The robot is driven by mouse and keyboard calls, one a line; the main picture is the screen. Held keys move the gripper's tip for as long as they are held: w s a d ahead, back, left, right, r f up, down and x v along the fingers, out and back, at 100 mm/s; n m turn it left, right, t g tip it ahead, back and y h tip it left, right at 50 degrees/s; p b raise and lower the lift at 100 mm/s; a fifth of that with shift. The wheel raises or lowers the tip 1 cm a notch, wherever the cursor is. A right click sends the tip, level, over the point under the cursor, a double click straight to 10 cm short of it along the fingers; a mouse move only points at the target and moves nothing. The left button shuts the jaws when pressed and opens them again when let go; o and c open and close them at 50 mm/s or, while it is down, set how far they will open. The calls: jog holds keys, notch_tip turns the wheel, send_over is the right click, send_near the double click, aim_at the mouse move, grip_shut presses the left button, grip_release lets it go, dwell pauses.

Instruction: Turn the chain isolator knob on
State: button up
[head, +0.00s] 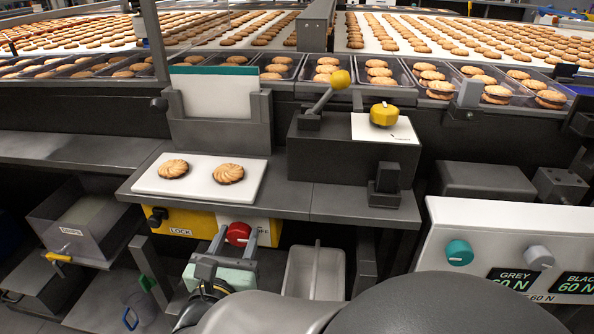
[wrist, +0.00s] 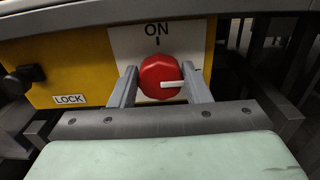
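The chain isolator knob (wrist: 160,76) is red and faceted, with a white pointer bar that points right in the wrist view. It sits on a white plate (wrist: 124,41) with ON and a tick above the knob. In the head view the red knob (head: 238,234) shows below the shelf edge, with a partly hidden label to its right. My gripper (wrist: 160,82) has one finger on each side of the knob, left and right. The fingers are spread about the knob's width, and I cannot tell whether they touch it. My gripper also shows in the head view (head: 238,236).
A yellow panel (wrist: 75,65) with a LOCK label and a black knob (wrist: 22,79) lies left of the plate. Above is the shelf (head: 300,198) with a white board (head: 200,190) holding two biscuits. A control panel (head: 500,235) stands at right.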

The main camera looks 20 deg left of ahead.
jog(key=shift+r+n+p, duration=0.15)
jog(key=shift+n+p, duration=0.25)
jog(key=shift+p, duration=0.35)
jog(key=n+p, duration=0.1)
jog(key=p, duration=0.2)
jog(key=shift+r+n+p, duration=0.2)
jog(key=shift+n+p, duration=0.2)
jog(key=n+p, duration=0.5)
jog(key=p, duration=0.3)
jog(key=shift+a+p, duration=0.1)
jog(key=shift+p, duration=0.3)
jog(key=n+p, duration=0.4)
jog(key=p, duration=0.1)
jog(key=n+p, duration=0.1)
jog(key=p, duration=0.1)
jog(key=shift+s+a+f+n, duration=0.1)
jog(key=shift+f+n, duration=0.15)
jog(key=shift+n, duration=0.15)
jog(key=n+p, duration=0.4)
jog(key=p, duration=0.1)
jog(key=shift+f+n, duration=0.3)
jog(key=shift+f, duration=0.1)
jog(key=o, duration=0.9)
